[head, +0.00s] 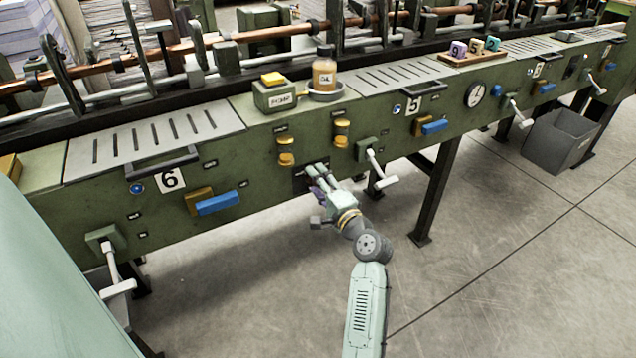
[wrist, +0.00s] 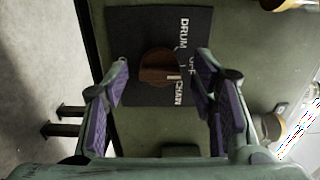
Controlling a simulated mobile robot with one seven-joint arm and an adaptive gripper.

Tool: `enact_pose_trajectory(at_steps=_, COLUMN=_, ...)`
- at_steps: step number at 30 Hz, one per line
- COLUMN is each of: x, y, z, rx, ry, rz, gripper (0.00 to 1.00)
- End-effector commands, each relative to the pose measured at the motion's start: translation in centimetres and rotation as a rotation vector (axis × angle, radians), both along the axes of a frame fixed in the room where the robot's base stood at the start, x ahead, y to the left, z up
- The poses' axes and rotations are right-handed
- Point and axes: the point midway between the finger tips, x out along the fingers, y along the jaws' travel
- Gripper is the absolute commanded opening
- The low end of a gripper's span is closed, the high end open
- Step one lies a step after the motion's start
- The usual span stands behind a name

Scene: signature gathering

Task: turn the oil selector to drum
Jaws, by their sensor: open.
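The oil selector is a round brown knob (wrist: 153,70) on a dark plate (wrist: 140,22) with white lettering, set in the green machine front. In the wrist view the plate reads DRUM, OFF and what looks like CHAIN, turned sideways. A short pale mark shows at the knob's edge on the CHAIN side; its exact setting is hard to tell. My gripper (wrist: 162,78) is open, with a purple-padded finger on each side of the knob and a visible gap to it. In the head view my gripper (head: 316,176) covers most of the dark plate (head: 299,184).
A crank handle (head: 378,168) juts out just right of my gripper. Yellow knobs (head: 286,158) sit above it on the panel. An oil bottle (head: 324,72) stands on top of the machine. A grey bin (head: 560,140) is on the floor at right. The floor in front is clear.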

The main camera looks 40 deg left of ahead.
Motion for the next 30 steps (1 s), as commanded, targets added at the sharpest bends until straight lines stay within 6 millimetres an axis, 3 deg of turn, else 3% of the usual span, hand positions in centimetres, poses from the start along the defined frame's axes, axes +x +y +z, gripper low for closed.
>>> enact_pose_trajectory(at_steps=22, x=-0.03, y=-0.03, z=0.01, rx=0.000, ry=0.000, rz=0.000, gripper=0.05)
enact_pose_trajectory(at_steps=30, x=-0.03, y=-0.03, z=-0.13, rx=-0.010, ry=-0.024, rz=0.000, gripper=0.04)
